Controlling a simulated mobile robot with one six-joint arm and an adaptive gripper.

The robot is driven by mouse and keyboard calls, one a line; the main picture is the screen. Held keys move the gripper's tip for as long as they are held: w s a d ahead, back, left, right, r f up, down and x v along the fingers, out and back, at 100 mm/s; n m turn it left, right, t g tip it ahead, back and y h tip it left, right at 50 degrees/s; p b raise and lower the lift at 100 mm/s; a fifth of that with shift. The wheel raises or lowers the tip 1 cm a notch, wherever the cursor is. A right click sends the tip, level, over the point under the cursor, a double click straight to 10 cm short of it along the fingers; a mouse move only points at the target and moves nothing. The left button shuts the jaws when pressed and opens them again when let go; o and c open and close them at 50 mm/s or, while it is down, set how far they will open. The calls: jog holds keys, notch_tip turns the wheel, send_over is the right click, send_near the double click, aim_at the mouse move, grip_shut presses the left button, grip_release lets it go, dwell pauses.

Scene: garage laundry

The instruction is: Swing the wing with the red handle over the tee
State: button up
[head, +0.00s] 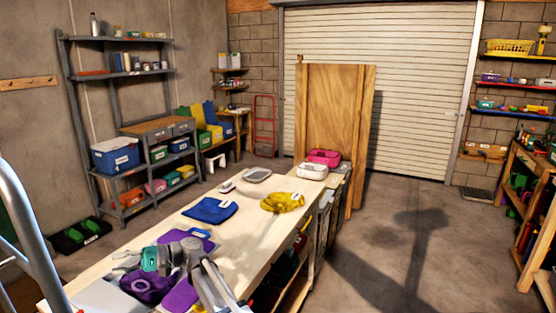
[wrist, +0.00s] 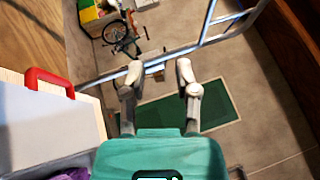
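In the wrist view, a red handle (wrist: 48,78) is fixed to the edge of a pale grey panel (wrist: 50,130) at the left. A purple cloth (wrist: 75,174), likely the tee, shows at the bottom left, mostly out of frame.
The long table (head: 245,237) also holds a blue folded cloth (head: 210,209), a yellow cloth (head: 283,202) and pink and white containers at the far end. A metal frame (head: 28,220) stands at the left. Open floor lies to the right of the table.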

jog(key=w+d+f+t+h, duration=0.1)
jog(key=d+f+t, duration=0.1)
jog(key=d, duration=0.3)
jog(key=w+d+f+m+t+h, duration=0.1)
jog(key=d+f+t, duration=0.1)
jog(key=d+f, duration=0.3)
jog(key=w+d+f+m+t+h, duration=0.1)
jog(key=d+f+t+h, duration=0.1)
jog(key=d, duration=0.4)
notch_tip(320, 180, down, 2)
jog(key=shift+f+t, duration=0.1)
jog(key=shift+t, duration=0.4)
jog(key=s+d+f+m+t+h, duration=0.15)
jog(key=d+f+h, duration=0.25)
jog(key=d, duration=1)
jog(key=s+d+f+t+h, duration=0.15)
jog(key=d+f+h, duration=0.3)
jog(key=d, duration=0.85)
jog(key=s+d+f+m+t+h, duration=0.1)
jog(key=d+f+t+h, duration=0.25)
jog(key=d, duration=1.05)
notch_tip(320, 180, down, 10)
jog(key=s+g+b, duration=0.2)
jog(key=b, duration=0.8)
notch_tip(320, 180, up, 16)
jog(key=p, duration=1.5)
jog(key=shift+h, duration=0.4)
jog(key=shift+s+f, duration=0.1)
jog(key=shift+a, duration=0.1)
